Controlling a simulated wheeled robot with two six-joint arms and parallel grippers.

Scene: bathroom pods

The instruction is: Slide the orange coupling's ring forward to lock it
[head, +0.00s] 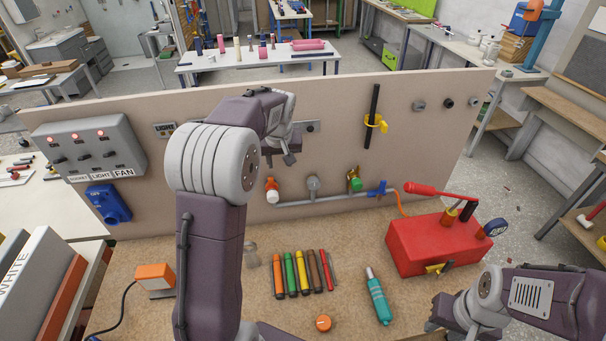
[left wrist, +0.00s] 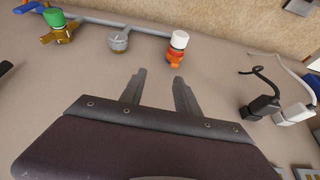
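The orange coupling (head: 270,185) sits on the upright panel at the left end of a grey pipe, with a white end piece below its orange body. In the left wrist view the coupling (left wrist: 176,56) shows upside down, its white part at the top and its orange ring below. My left gripper (head: 283,158) is in front of the panel, a little above the coupling. In the left wrist view its two fingers (left wrist: 160,82) are apart with nothing between them, and the coupling is beyond the tips. My right gripper (head: 447,315) is low at the right, over the bench; its fingers are not clear.
A grey round fitting (head: 313,186) and a green-topped brass valve (head: 354,180) are along the pipe (head: 335,198). Two cables with plugs (left wrist: 262,105) show beside the fingers. Coloured markers (head: 303,273), a teal bottle (head: 378,299) and a red pump box (head: 430,244) are on the bench.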

